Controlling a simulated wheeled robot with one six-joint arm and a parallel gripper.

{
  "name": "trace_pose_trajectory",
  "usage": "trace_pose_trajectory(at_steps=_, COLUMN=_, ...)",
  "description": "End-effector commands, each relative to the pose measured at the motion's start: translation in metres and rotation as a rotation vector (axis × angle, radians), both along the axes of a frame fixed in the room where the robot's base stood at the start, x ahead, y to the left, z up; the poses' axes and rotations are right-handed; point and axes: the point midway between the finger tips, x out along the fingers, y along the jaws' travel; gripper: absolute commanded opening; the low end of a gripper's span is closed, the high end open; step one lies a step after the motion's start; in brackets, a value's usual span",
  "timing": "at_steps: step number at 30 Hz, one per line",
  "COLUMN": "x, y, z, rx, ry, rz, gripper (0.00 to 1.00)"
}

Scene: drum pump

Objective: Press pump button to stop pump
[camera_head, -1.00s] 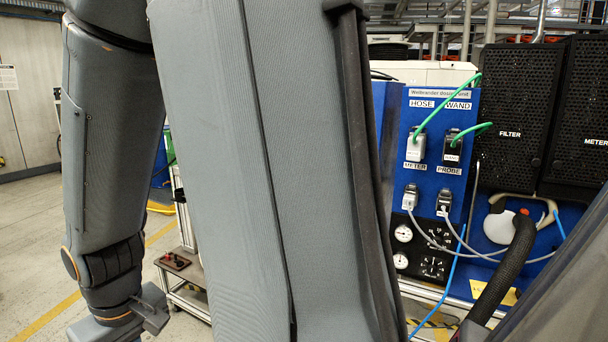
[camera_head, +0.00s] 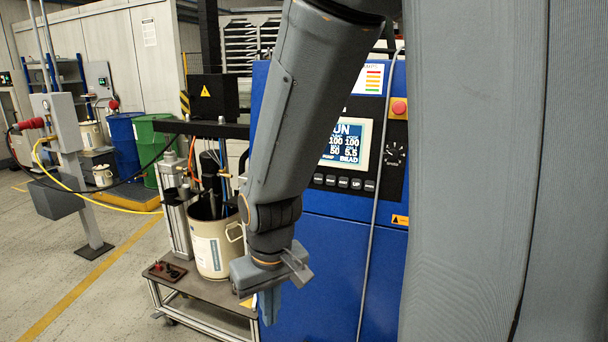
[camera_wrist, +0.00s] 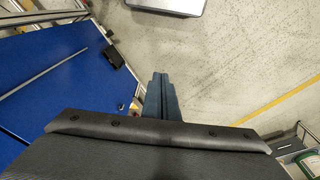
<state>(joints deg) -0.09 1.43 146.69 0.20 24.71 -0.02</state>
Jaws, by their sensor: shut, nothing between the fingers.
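The blue control cabinet (camera_head: 325,270) stands in the middle of the head view. Its panel has a lit screen (camera_head: 346,143) reading what looks like RUN, above a row of small dark buttons (camera_head: 343,182). Their labels are mostly too small to read, so I cannot tell which is the pump button. My gripper (camera_head: 271,308) points down, left of and below the button row, apart from it. Its fingers are together and empty, and show in the wrist view (camera_wrist: 160,82) over the floor beside a blue surface. My arm hides part of the cabinet.
A red emergency button (camera_head: 399,107) and a dial (camera_head: 396,154) sit right of the screen. A cream drum (camera_head: 210,258) stands on a cart (camera_head: 215,291) close left of my gripper. A grey cable (camera_head: 368,250) hangs before the cabinet.

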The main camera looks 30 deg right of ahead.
Motion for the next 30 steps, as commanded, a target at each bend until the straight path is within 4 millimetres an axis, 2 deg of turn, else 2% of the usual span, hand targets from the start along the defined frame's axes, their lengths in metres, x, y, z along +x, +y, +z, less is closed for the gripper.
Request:
trace_pose_trajectory(at_steps=7, x=0.003, y=-0.001, z=0.0, rx=0.0, ry=-0.01, rz=-0.01, gripper=0.0)
trace_pose_trajectory(at_steps=11, x=0.031, y=-0.011, z=-0.002, rx=0.005, ry=-0.091, rz=-0.083, gripper=0.0)
trace_pose_trajectory(at_steps=14, x=0.072, y=-0.024, z=-0.002, rx=0.024, ry=-0.22, rz=-0.193, gripper=0.0)
trace_pose_trajectory(at_steps=16, x=0.106, y=-0.036, z=-0.001, rx=0.049, ry=-0.334, rz=-0.288, gripper=0.0)
trace_pose_trajectory(at_steps=21, x=0.186, y=-0.068, z=0.016, rx=0.163, ry=-0.633, rz=-0.51, gripper=0.0)
trace_pose_trajectory(at_steps=24, x=0.223, y=-0.088, z=0.032, rx=0.259, ry=-0.807, rz=-0.626, gripper=0.0)
trace_pose_trajectory(at_steps=27, x=0.252, y=-0.109, z=0.051, rx=0.376, ry=-0.974, rz=-0.724, gripper=0.0)
trace_pose_trajectory(at_steps=30, x=0.271, y=-0.128, z=0.071, rx=0.508, ry=-1.128, rz=-0.802, gripper=0.0)
